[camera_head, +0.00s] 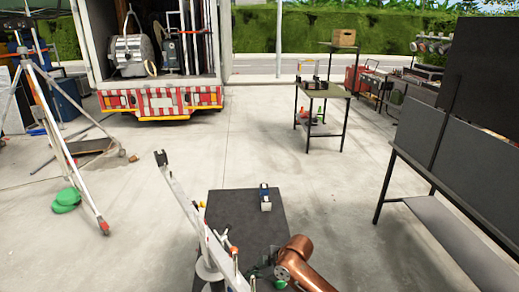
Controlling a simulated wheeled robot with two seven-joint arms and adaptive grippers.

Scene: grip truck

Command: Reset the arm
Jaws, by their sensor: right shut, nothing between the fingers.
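My right arm, copper coloured, comes in at the bottom centre-right. My right gripper (262,270) is low in the view, over the near part of a black flat top (228,207). It is small and dark there and partly hidden by the arm and other parts; it is shut with nothing in it. A small white and dark blue object (265,198) lies on the black top, apart from the gripper. My left gripper is not in view.
A long white pole (182,195) with a black end slants up beside the black top. A white tripod (70,165) stands left. An open truck (160,102) is behind. A small metal table (325,90) and dark panels (460,150) are right. Concrete floor between is clear.

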